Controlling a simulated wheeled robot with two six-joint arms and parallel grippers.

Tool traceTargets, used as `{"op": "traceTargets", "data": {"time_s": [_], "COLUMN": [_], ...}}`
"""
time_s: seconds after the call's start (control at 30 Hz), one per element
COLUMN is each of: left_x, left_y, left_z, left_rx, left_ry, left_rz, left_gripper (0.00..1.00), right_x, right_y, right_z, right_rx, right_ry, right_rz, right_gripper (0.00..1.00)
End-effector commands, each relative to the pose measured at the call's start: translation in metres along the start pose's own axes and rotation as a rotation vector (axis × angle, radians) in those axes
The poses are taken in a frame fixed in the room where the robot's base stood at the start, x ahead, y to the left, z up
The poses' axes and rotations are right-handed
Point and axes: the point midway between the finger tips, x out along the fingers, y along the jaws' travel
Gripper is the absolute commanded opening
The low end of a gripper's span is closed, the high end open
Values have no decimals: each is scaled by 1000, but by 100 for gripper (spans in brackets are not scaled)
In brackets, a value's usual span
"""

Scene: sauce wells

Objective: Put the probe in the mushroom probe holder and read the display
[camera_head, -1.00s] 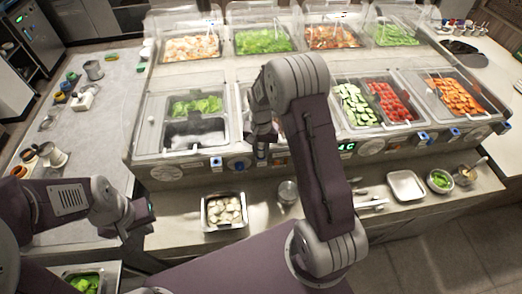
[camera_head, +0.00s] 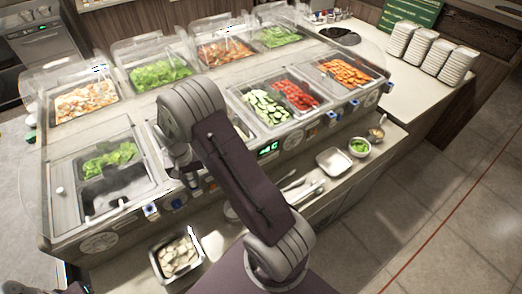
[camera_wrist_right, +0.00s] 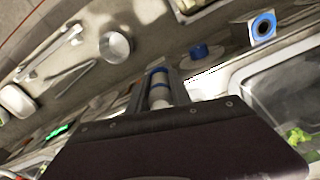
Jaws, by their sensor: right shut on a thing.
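My right gripper (camera_wrist_right: 157,88) is shut on a slim grey-white probe (camera_wrist_right: 158,95) with blue bands. In the head view the right gripper (camera_head: 190,172) hangs over the counter's front edge, mostly hidden by my arm. A blue-ringed holder (camera_wrist_right: 263,27) and a blue knob-like piece (camera_wrist_right: 200,51) are apart from the probe in the wrist view. Blue fittings (camera_head: 152,209) line the counter front; I cannot tell which belongs to the mushrooms. Sliced mushrooms (camera_head: 178,256) lie in a metal tray on the lower shelf. A green display (camera_head: 268,148) ends in "C". Only a dark part of my left arm shows at bottom left.
The salad counter holds lettuce (camera_head: 108,160), cucumber (camera_head: 266,107), tomato (camera_head: 295,94) and carrot (camera_head: 344,71) wells. The lower shelf carries a metal cup (camera_wrist_right: 115,46), tongs (camera_wrist_right: 50,53), an empty white tray (camera_head: 334,161) and small bowls (camera_head: 359,146). Plate stacks (camera_head: 420,50) stand far right.

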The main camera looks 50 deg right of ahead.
Motion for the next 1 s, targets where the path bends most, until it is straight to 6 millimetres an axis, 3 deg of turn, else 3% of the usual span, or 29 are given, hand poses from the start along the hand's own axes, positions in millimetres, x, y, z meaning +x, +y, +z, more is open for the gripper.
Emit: {"op": "traceTargets", "data": {"time_s": [0.57,1.0], "left_x": [-1,-27], "left_y": [0,0], "left_z": [0,-3], "left_rx": [0,0], "left_ry": [0,0], "left_rz": [0,0], "left_gripper": [0,0], "right_x": [-1,-31], "right_y": [0,0], "right_z": [0,0], "right_rx": [0,0], "right_ry": [0,1], "right_rz": [0,0], "right_gripper": [0,0]}}
